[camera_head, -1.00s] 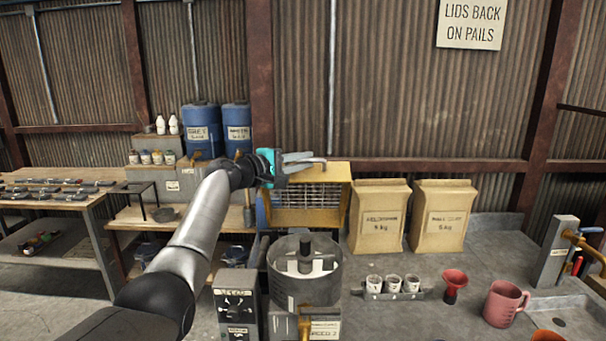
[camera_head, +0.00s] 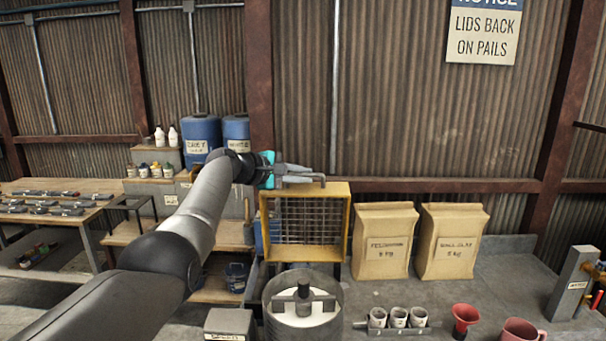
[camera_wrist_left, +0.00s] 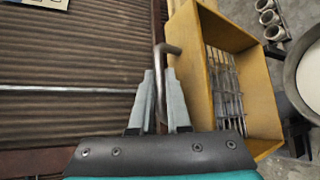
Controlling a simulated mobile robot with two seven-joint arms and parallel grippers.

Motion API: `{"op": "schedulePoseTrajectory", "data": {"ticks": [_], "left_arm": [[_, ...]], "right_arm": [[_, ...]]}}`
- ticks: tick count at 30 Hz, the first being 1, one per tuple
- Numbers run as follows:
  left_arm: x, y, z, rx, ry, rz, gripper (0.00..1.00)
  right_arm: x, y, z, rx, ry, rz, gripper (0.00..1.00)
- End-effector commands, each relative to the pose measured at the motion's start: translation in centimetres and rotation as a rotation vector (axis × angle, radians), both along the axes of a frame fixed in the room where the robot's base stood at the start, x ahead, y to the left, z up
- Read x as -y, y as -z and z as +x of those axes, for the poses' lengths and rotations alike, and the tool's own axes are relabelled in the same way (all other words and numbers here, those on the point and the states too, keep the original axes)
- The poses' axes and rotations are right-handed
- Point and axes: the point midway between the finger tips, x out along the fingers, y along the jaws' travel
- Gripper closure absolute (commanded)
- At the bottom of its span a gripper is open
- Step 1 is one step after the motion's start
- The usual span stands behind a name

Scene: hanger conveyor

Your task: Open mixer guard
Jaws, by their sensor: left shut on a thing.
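The mixer guard (camera_head: 347,222), a yellow box frame with a wire grille, stands raised behind the mixer bowl (camera_head: 270,307). The round grey bowl is open at the top and holds pale contents around a dark mixing head (camera_head: 303,297). My left gripper (camera_head: 305,175) is at the guard's upper edge, shut on the bent grey handle (camera_head: 320,178). In the left wrist view my left gripper (camera_wrist_left: 160,85) has its fingers on either side of the handle rod (camera_wrist_left: 162,60), next to the yellow guard wall (camera_wrist_left: 205,70). My right gripper is out of view.
Two paper sacks (camera_head: 383,242) stand right of the guard. A rack of small cups (camera_head: 398,318), a red funnel (camera_head: 463,318) and a pink mug (camera_head: 522,331) are on the counter. Blue drums (camera_head: 201,138) stand behind my left arm. A control box (camera_head: 230,322) is left of the bowl.

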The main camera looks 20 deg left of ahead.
Motion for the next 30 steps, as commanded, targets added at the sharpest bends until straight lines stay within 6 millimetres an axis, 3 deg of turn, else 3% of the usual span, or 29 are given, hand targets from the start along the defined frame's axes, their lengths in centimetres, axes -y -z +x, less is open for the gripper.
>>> {"op": "schedulePoseTrajectory", "data": {"ticks": [5,6,13,30], "left_arm": [[0.02,0.09,-0.02,-0.001,0.001,0.002,1.00],[0.04,0.10,-0.02,0.000,0.002,0.003,0.82],[0.04,0.09,-0.02,-0.001,0.001,0.002,0.56],[-0.72,-0.16,-0.88,0.002,0.001,0.002,0.55]], "right_arm": [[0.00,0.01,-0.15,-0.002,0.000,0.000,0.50],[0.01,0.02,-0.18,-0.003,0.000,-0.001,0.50],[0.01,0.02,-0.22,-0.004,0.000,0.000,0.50],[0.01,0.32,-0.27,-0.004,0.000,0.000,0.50]]}}
